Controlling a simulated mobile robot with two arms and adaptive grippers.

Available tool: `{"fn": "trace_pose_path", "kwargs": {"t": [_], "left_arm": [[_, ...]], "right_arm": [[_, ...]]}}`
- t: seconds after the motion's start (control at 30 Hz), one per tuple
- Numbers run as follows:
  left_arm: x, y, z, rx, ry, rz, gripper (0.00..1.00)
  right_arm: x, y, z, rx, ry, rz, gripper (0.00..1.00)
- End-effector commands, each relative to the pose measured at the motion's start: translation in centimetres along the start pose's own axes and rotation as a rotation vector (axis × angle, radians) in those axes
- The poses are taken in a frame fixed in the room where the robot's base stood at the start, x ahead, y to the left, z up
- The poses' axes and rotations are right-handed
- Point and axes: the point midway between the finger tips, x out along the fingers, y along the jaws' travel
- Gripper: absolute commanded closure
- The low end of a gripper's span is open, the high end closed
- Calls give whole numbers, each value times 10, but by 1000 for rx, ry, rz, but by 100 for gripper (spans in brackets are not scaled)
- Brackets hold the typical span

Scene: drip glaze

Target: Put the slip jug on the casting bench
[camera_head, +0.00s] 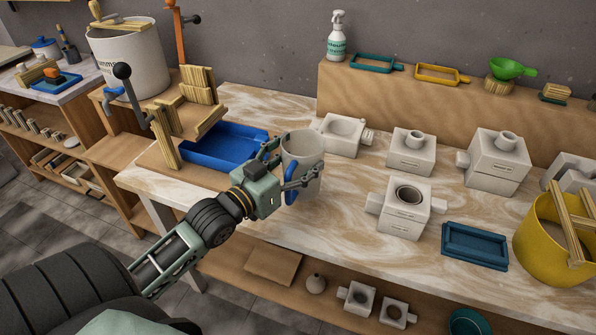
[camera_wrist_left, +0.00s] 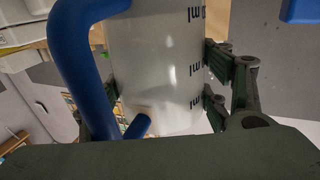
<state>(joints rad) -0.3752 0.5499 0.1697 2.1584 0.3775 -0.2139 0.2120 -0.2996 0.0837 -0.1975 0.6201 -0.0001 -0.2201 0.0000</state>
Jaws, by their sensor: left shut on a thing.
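The slip jug (camera_head: 304,146) is a pale, translucent jug with a blue handle, in the middle of the head view. My left gripper (camera_head: 300,160) is shut on the jug's side, its fingers around the body. In the left wrist view the jug (camera_wrist_left: 160,70) fills the middle, with dark volume marks and the blue handle at left. The casting bench (camera_head: 335,220) has a marbled pale top. The jug appears upright over the bench's left part; I cannot tell whether its base touches the top. My right gripper is out of view.
A blue tray (camera_head: 215,147) and wooden slats are left of the jug. White plaster moulds (camera_head: 404,212) stand to the right, with a dark blue tray (camera_head: 475,246) and a yellow bucket (camera_head: 548,245). A raised shelf (camera_head: 400,105) runs behind. Bare bench top lies in front of the jug.

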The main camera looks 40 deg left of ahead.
Motion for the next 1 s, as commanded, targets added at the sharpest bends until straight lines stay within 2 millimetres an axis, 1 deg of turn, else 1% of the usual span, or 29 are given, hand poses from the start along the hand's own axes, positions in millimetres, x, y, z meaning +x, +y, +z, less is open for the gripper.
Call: {"fn": "trace_pose_path", "kwargs": {"t": [0.13, 0.23, 0.3, 0.67, 0.7, 0.87, 0.9, 1.0], "left_arm": [[0, 0, 21, -2, 0, -1, 83], [0, 0, 32, -1, 2, 0, 83], [0, 0, 35, 0, 4, 0, 83], [0, 0, 39, 0, 4, 0, 83], [-1, 0, 41, 0, -2, 0, 26], [-1, 0, 40, 0, -2, 0, 12], [-1, 0, 40, 0, -2, 0, 10], [-1, 0, 40, -1, -2, 0, 10]], "right_arm": [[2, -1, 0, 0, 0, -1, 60], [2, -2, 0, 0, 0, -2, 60], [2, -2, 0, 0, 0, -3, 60], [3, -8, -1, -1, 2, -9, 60], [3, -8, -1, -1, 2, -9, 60], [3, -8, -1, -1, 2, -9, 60], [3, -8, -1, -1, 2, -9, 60], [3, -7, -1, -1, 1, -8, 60]]}}
